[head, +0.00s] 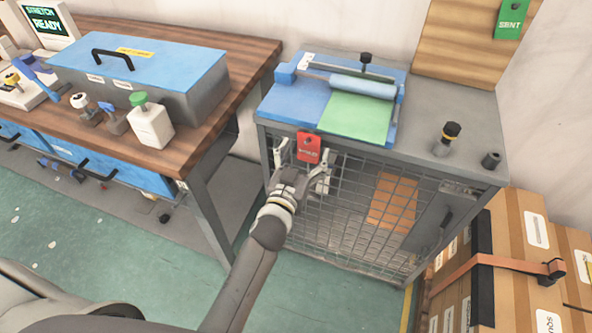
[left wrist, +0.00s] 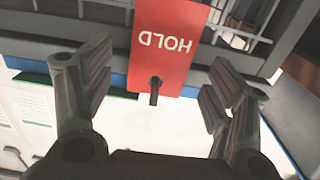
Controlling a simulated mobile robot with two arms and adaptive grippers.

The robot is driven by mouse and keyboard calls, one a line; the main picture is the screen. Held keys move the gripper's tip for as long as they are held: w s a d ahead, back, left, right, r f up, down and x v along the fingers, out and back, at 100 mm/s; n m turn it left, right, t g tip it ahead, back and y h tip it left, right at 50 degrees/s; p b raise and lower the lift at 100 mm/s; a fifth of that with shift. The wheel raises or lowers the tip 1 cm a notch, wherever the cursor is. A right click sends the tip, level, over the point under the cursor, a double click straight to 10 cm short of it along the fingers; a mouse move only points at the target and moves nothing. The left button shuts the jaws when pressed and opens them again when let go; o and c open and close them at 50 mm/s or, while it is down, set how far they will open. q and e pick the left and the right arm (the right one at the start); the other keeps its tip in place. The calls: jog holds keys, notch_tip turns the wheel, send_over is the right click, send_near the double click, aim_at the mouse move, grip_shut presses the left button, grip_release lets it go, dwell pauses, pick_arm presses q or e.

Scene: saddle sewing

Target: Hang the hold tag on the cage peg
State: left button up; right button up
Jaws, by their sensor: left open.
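The red hold tag (head: 309,147) is at the upper front of the wire cage (head: 345,205), just below the cabinet's top edge. In the left wrist view the tag (left wrist: 168,45) reads HOLD upside down. A short dark peg (left wrist: 155,92) sticks out at the tag's top end and appears to pass through it. My left gripper (head: 303,161) is open in front of the cage. Its fingers (left wrist: 160,88) stand on either side of the peg and tag, with clear gaps and no contact visible. My right gripper is not in view.
On the cabinet top are a blue roller press (head: 355,88) with a green sheet (head: 355,117) and a black-topped knob (head: 447,138). A wooden workbench (head: 175,155) with a blue-lidded box (head: 140,65) stands left. Strapped cartons (head: 515,260) stand right.

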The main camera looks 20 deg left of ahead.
pick_arm(q)
jog(key=s, duration=1.1)
jog(key=s+f+g, duration=0.3)
jog(key=f, duration=0.8)
jog(key=s+d+f+m+g, duration=0.1)
jog(key=s+f+g, duration=0.15)
jog(key=f, duration=0.75)
jog(key=s+f+g, duration=0.3)
jog(key=s+f, duration=0.1)
jog(key=f, duration=0.7)
jog(key=s+a+f+g, duration=0.2)
jog(key=s+f, duration=0.4)
jog(key=s, duration=0.3)
jog(key=s+a+f+g, duration=0.3)
jog(key=s+a+f, duration=0.2)
jog(key=s, duration=0.5)
jog(key=s+a+f+g+y, duration=0.1)
jog(key=s+a+f+g, duration=0.2)
jog(key=s+f, duration=0.6)
jog(key=shift+s+a+m, duration=0.3)
jog(key=shift+a+m, duration=0.05)
jog(key=shift+m, duration=0.05)
jog(key=shift+g, duration=0.25)
